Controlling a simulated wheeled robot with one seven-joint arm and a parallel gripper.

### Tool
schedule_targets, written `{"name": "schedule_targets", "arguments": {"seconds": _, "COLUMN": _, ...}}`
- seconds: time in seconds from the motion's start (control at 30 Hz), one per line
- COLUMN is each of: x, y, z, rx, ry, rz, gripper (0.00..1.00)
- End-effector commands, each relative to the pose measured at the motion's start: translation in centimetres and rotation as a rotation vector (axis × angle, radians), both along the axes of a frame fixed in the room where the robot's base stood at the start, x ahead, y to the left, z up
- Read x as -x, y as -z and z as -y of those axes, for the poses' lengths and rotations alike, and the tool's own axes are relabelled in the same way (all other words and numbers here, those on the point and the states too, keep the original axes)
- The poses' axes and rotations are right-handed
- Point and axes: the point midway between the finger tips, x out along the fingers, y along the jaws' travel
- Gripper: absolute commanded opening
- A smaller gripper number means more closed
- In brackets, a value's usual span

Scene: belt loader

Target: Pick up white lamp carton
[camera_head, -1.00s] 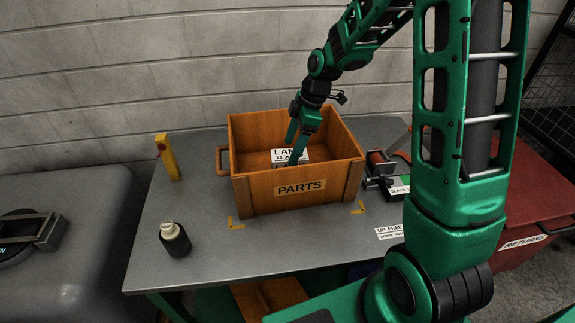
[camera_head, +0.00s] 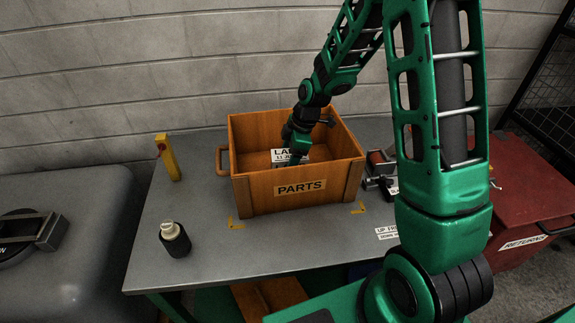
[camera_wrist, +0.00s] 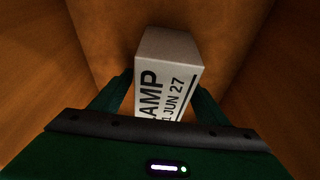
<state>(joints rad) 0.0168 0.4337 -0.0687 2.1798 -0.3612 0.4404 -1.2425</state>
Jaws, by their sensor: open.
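The white lamp carton (camera_head: 279,155) lies inside the wooden box marked PARTS (camera_head: 257,190), its lower part hidden by the front wall. In the wrist view the carton (camera_wrist: 168,75) shows black lettering with "AMP" and "JUN 27". My gripper (camera_head: 294,158) is down inside the box, over the carton. In the wrist view my open gripper (camera_wrist: 163,88) has one finger on each side of the carton. I cannot tell whether the fingers touch it.
The box stands on a grey table (camera_head: 205,245) with yellow corner marks. A yellow post with a red button (camera_head: 168,157) and a dark round device (camera_head: 174,240) stand to the left. A red returns bin (camera_head: 525,205) is at the right.

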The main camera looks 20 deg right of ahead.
Motion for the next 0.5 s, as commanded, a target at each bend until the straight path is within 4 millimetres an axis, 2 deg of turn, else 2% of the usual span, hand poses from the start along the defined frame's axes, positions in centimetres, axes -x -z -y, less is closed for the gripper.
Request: {"name": "schedule_targets", "arguments": {"seconds": 0.5, "x": 0.01, "y": 0.43, "z": 0.03, "rx": 0.000, "ry": 0.001, "rz": 0.000, "gripper": 0.69}}
